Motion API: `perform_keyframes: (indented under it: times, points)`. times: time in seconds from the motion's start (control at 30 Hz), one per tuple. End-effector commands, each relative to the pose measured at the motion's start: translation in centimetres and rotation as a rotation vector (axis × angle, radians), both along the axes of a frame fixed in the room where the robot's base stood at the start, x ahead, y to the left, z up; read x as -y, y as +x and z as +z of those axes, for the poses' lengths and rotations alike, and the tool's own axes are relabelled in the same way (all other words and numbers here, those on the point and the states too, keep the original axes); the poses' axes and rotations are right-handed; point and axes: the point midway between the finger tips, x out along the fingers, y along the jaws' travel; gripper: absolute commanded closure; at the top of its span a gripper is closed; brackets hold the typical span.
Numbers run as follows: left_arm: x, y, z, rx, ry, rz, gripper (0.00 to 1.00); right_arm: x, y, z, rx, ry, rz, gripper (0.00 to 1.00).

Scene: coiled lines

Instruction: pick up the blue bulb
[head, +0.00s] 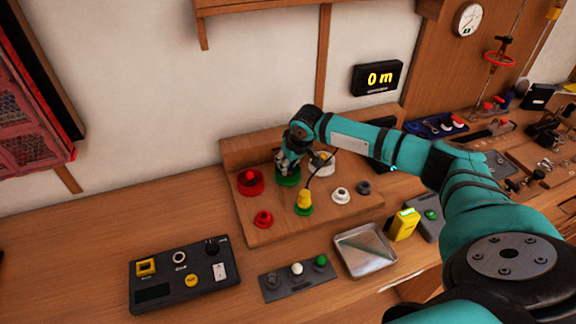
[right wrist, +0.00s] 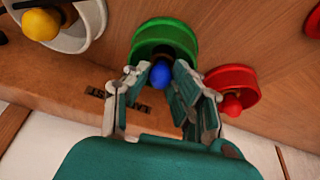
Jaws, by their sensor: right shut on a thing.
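The blue bulb (right wrist: 161,76) sits at the green round holder (right wrist: 165,31) in the right wrist view, its tip towards the camera. My right gripper (right wrist: 160,70) is shut on the bulb, one finger on each side. In the head view my right gripper (head: 285,166) reaches down over the green holder (head: 288,181) and hides the bulb. I cannot tell whether the bulb is still seated in the holder or lifted. My left gripper is not in view.
A red holder with a red bulb (right wrist: 232,104) stands close beside the green one. On the other side is a white holder with a yellow bulb (right wrist: 40,25). The wooden board (head: 270,232) also bears smaller sockets. A metal tray (head: 364,250) and a dark control box (head: 185,275) lie in front.

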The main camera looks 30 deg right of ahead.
Motion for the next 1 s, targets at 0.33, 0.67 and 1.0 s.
perform_keyframes:
  times: [0.33,0.67,1.0]
  points:
    - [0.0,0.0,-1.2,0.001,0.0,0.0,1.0,0.0,0.1,2.4,0.004,0.0,0.0,0.91]
    - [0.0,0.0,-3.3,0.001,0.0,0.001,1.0,3.4,-5.3,3.6,-0.002,-0.006,-0.001,0.91]
    - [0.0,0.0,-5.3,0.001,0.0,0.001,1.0,7.4,-11.9,4.6,-0.002,-0.005,-0.001,0.91]
